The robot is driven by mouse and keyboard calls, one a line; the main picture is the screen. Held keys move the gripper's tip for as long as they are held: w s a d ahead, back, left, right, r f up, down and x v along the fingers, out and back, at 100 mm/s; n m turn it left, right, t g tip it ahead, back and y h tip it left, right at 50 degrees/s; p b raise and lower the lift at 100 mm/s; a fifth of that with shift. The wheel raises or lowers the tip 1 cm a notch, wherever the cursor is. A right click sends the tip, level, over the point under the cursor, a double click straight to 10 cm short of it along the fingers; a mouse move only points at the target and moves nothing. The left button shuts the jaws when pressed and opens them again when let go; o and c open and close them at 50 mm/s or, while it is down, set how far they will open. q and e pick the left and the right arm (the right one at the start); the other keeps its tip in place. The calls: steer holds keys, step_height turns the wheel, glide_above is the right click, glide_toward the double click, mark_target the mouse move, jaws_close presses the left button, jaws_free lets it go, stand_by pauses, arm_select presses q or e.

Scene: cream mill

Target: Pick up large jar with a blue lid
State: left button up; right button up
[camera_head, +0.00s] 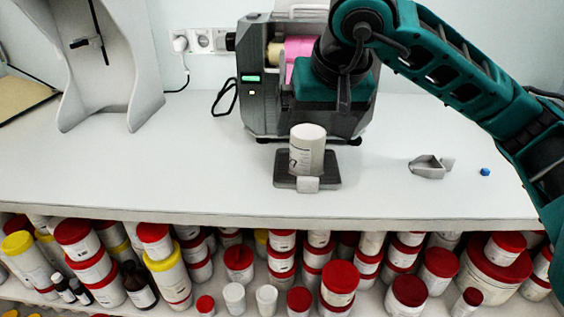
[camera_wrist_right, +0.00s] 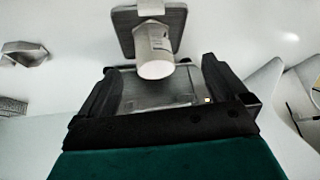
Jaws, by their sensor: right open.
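No jar with a blue lid shows clearly. A white jar (camera_head: 306,150) with a pale top and a label stands upright on a small dark scale (camera_head: 331,172) on the bench. My right gripper (camera_head: 338,103) is above and behind the jar, in front of the grey machine; its fingers are hard to make out there. In the right wrist view, my right gripper (camera_wrist_right: 159,72) is open and empty, and the jar (camera_wrist_right: 155,52) shows beyond and between its fingers, apart from them. My left gripper is not in view.
A grey label machine (camera_head: 262,100) stands at the back. A small grey metal holder (camera_head: 427,167) and a small blue piece (camera_head: 485,172) lie at right. A shelf below holds many jars, mostly red-lidded (camera_head: 340,277).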

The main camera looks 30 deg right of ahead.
mark_target(308, 150)
steer(key=shift+h, duration=0.4)
steer(key=x, duration=0.2)
steer(key=d+b+x, duration=0.1)
steer(key=x, duration=0.4)
steer(key=shift+w+d+r, duration=0.15)
steer(key=shift+w+r, duration=0.1)
steer(key=shift+r, duration=0.1)
steer(key=shift+b+x, duration=0.7)
steer(key=shift+x, duration=2.05)
steer(key=c, duration=1)
steer(key=shift+r, duration=0.15)
